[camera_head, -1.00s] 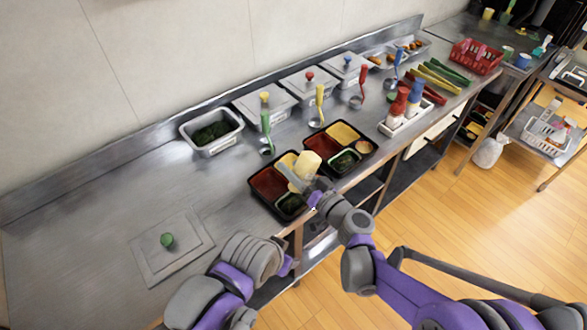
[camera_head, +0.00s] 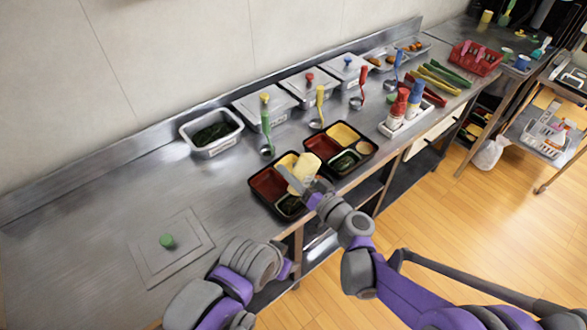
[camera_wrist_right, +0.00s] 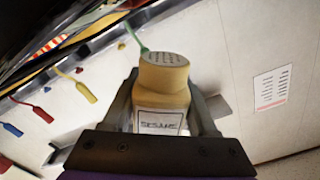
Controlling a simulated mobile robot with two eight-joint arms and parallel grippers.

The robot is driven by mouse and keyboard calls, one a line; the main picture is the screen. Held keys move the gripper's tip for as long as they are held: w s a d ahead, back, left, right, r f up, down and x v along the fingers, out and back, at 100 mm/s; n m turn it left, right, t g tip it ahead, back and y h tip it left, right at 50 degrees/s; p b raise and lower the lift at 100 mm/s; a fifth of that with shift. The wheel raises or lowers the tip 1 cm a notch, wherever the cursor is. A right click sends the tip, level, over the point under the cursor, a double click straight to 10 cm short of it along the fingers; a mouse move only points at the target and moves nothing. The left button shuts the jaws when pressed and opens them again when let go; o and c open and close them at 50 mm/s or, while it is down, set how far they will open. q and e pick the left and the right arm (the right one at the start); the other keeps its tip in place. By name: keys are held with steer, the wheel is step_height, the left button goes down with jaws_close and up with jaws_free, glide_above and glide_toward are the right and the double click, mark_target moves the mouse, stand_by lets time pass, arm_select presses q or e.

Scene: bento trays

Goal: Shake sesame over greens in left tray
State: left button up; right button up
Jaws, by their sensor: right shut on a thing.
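My right gripper (camera_head: 302,186) is shut on the sesame shaker (camera_head: 305,166), a pale yellow bottle held above the left tray. In the right wrist view the shaker (camera_wrist_right: 162,92) sits between the fingers, with its label and perforated cap facing the camera. The surroundings look upside down there, so the shaker appears tipped over. The left tray (camera_head: 256,196) is black, with a red section and a front compartment of dark greens (camera_head: 291,204). The shaker and gripper hide part of this tray. No falling sesame is discernible. My left gripper is not visible; only that arm's links show.
A second tray (camera_head: 366,163) stands just right of the left tray. A metal pan of greens (camera_head: 212,132), lidded containers (camera_head: 266,104) and upright ladles line the back. A bottle caddy (camera_head: 402,124) stands further right.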

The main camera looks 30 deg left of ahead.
mark_target(297, 164)
steer(key=shift+w+r, duration=0.15)
steer(key=shift+r, duration=0.05)
steer(key=shift+r+p, duration=1.2)
steer(key=shift+r, duration=0.5)
steer(key=shift+f, duration=0.2)
